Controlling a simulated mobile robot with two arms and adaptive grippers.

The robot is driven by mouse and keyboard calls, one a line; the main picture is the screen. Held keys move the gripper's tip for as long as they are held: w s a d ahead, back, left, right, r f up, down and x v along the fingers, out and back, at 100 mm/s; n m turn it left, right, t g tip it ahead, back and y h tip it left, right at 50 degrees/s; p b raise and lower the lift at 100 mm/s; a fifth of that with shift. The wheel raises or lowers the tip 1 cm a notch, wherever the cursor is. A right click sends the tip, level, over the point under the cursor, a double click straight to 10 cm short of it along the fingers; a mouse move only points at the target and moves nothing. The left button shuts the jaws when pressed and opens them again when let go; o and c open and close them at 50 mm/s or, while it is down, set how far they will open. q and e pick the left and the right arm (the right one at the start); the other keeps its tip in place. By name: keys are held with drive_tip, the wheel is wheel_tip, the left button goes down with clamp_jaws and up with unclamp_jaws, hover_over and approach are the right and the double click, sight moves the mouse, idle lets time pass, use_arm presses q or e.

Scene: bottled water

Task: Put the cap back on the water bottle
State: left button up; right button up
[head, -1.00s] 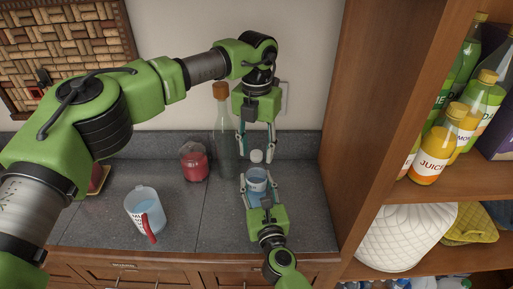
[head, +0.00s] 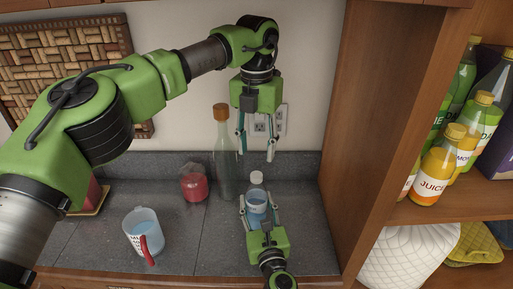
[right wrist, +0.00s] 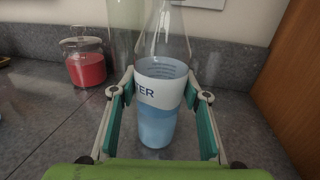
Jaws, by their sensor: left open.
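The water bottle (head: 256,207) stands upright on the counter, clear with a white label and bluish water. Its white cap (head: 256,177) sits at the top of the neck; I cannot tell how tightly it is seated. My left gripper (head: 256,153) points down above the cap, open and empty, clear of it. My right gripper (head: 257,203) has its fingers closed on both sides of the bottle. In the right wrist view, the fingers press near the label of the bottle (right wrist: 157,125); the bottle's top is out of that picture.
A tall corked glass bottle (head: 224,180) and a red jar (head: 194,184) stand left of the bottle. A measuring cup (head: 141,230) with a red handle is farther left. A wooden shelf unit (head: 365,120) with juice bottles (head: 437,172) borders the counter on the right.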

drive_tip(key=shift+o, duration=1.3)
drive_tip(key=shift+s, duration=0.1)
drive_tip(key=s, duration=0.4)
drive_tip(key=s+d, duration=0.1)
drive_tip(key=s, duration=0.2)
drive_tip(key=s+d, duration=0.1)
drive_tip(key=s, duration=0.3)
drive_tip(key=shift+s+d, duration=0.2)
drive_tip(key=shift+s, duration=0.1)
